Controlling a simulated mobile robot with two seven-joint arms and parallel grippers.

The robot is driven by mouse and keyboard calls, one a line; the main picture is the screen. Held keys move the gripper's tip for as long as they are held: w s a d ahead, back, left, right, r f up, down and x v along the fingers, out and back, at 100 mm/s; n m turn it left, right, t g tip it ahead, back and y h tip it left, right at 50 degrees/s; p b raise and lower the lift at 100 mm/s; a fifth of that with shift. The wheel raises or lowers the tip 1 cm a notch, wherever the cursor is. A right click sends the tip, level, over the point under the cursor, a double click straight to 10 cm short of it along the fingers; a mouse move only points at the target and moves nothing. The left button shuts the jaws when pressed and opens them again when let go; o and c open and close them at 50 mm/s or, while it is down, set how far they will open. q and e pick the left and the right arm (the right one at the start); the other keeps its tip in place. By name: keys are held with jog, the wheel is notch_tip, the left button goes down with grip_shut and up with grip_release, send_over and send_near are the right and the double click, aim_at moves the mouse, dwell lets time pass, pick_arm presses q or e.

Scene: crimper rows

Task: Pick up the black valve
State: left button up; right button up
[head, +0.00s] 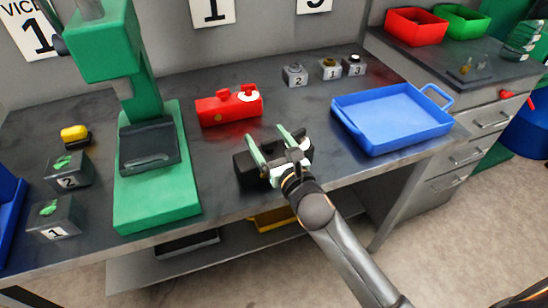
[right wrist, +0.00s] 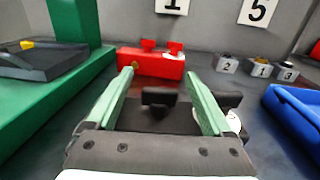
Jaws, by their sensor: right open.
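The black valve (head: 243,168) lies on the dark workbench, partly covered by my right gripper (head: 266,135) in the head view. In the right wrist view, the black valve (right wrist: 160,115) shows between and beyond the fingers, with two black knobs on top and a white disc at its right side. My right gripper (right wrist: 160,74) is open, its two pale green fingers spread above the valve. I cannot tell whether they touch it. The valve's middle is hidden in the head view. My left gripper is not in view.
A red valve (head: 228,108) stands behind the black one. A green press (head: 155,200) stands to the left, and a blue tray (head: 440,137) to the right. Several small numbered blocks (head: 295,75) sit at the back. The bench's front edge is close to the black valve.

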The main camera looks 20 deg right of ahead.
jog(key=shift+w+a, duration=0.1)
jog(key=shift+w, duration=1.05)
grip_shut()
dwell(0.4)
jog(key=shift+r, duration=0.2)
